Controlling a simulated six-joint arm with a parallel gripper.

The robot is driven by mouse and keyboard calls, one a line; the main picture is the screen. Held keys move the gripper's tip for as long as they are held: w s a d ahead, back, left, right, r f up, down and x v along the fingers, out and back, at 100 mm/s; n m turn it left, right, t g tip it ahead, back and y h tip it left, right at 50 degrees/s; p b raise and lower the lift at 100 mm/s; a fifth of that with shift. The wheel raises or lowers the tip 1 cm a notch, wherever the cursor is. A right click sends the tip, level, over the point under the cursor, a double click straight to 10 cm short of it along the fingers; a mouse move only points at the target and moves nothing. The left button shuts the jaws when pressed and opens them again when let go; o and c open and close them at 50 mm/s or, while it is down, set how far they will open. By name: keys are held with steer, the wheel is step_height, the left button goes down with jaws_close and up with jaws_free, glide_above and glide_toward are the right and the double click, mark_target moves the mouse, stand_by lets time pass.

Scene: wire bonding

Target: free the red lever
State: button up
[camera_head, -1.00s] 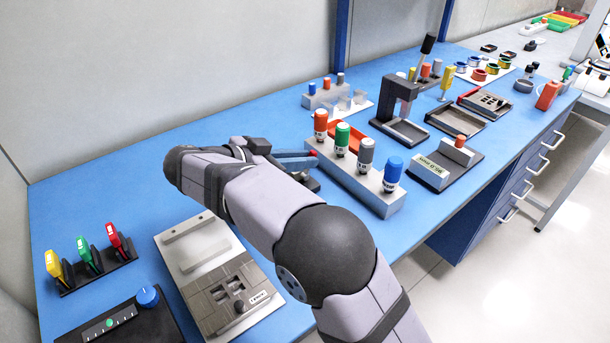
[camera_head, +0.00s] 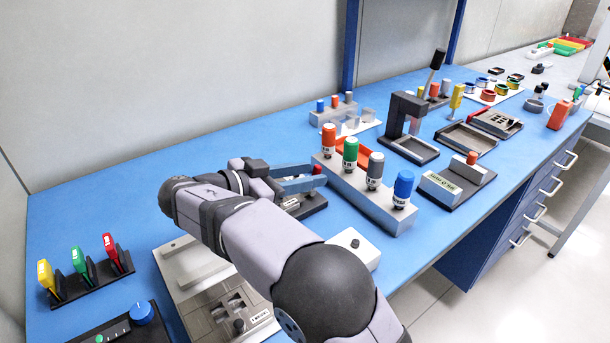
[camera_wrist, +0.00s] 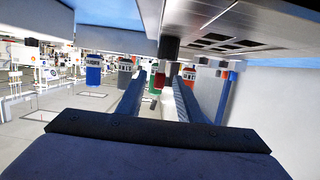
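A small red part (camera_head: 318,169), which looks like the lever's tip, shows at my gripper's fingertips above a black base (camera_head: 312,207). My gripper (camera_head: 322,177) has two blue fingers with a gap between them, pointing right towards the bottle rack. In the wrist view the fingers (camera_wrist: 160,92) are apart, and red shows just beyond them, near a dark block (camera_wrist: 168,47). I cannot tell whether they touch the red part. My arm hides much of the base. Another red, labelled piece (camera_head: 112,252) stands in a black rack at the left.
A grey block (camera_head: 375,205) with orange, green, grey and blue bottles stands just right of my gripper. A grey fixture (camera_head: 200,300) lies below my arm, and a white plate with a black knob (camera_head: 354,243) lies beside it.

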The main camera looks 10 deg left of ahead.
steer(key=shift+s+a, duration=0.1)
steer(key=shift+v, duration=3.5)
steer(key=shift+r, duration=0.1)
